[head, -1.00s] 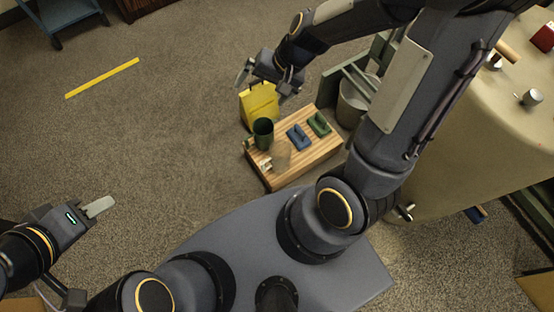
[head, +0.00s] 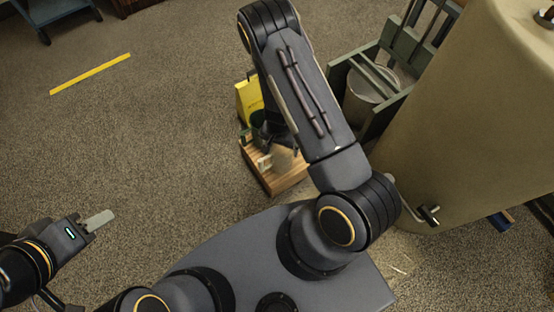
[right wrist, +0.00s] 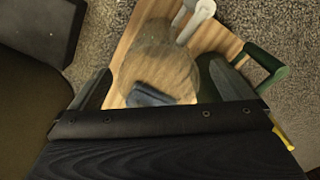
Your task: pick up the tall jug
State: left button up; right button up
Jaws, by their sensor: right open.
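A tan, round-topped jug (head: 283,160) with a pale handle (head: 264,162) stands on a wooden slatted stand. In the right wrist view the tan jug (right wrist: 158,60) lies between my right gripper's fingers (right wrist: 160,70), which are apart; I cannot tell whether they touch it. A dark green jug (head: 258,122) stands beside it, partly hidden by my right arm; its green handle (right wrist: 268,66) shows in the right wrist view. I cannot tell which jug is taller. A blue piece (right wrist: 150,95) lies close by. My left gripper (head: 99,220) is far left, over bare floor.
The stand (head: 272,183) is on carpet, with a yellow object (head: 247,98) behind it. A grey bucket (head: 368,98) in a green frame (head: 400,47) and a big beige tank (head: 480,110) are at right.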

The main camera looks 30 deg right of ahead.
notch_tip(320, 180, down, 4)
jog(key=shift+d+f+b, duration=0.15)
jog(key=shift+f+b, duration=0.05)
jog(key=shift+b, duration=0.7)
jog(key=c, duration=1.3)
jog(key=shift+o, duration=0.2)
jog(key=shift+r, duration=0.15)
